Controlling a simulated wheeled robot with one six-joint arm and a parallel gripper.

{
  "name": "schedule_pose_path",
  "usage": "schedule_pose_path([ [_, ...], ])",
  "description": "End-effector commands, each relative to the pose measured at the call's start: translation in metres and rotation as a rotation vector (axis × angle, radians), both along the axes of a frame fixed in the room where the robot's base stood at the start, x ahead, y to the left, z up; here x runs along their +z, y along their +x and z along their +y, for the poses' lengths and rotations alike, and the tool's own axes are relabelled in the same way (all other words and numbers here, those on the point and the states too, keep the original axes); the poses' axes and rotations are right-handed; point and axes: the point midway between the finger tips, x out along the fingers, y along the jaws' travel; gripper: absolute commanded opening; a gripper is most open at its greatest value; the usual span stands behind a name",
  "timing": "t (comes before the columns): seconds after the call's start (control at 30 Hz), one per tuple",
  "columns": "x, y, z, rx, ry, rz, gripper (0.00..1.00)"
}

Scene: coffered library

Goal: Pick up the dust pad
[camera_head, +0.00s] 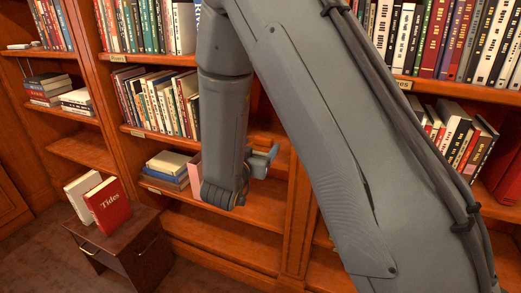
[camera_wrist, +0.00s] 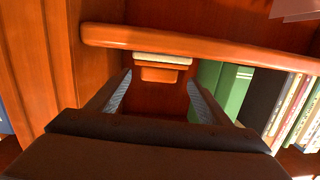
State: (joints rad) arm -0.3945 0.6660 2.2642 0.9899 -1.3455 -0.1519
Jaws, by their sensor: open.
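What looks like the dust pad, a small orange-brown wooden block (camera_wrist: 160,74) with a pale layer (camera_wrist: 163,60) along one side, rests against a shelf board in the wrist view. It lies ahead of my gripper (camera_wrist: 160,84), in line with the gap between the two fingers. The fingers are apart with nothing held between them. In the head view my gripper (camera_head: 265,160) reaches in at the middle shelf bay. I cannot make out the pad there; my arm covers part of that bay.
Green books (camera_wrist: 230,88) stand close beside the right finger in the wrist view, with more books (camera_wrist: 292,105) beyond. The shelf edge (camera_wrist: 200,46) runs across. A low cabinet (camera_head: 135,240) holds a red book (camera_head: 108,205) and a white one. Stacked books (camera_head: 168,165) lie left of my gripper.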

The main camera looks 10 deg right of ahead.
Motion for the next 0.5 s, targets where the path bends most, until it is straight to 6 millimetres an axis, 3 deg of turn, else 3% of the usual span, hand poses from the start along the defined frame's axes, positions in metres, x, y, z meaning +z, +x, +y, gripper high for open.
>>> schedule_pose_path([
  [0.03,-0.008,0.0,0.0,-0.018,-0.025,-0.021,0.72],
  [0.23,-0.008,-0.002,-0.004,-0.061,-0.077,-0.07,0.72],
  [0.5,-0.006,0.017,-0.02,-0.066,-0.081,-0.075,0.72],
])
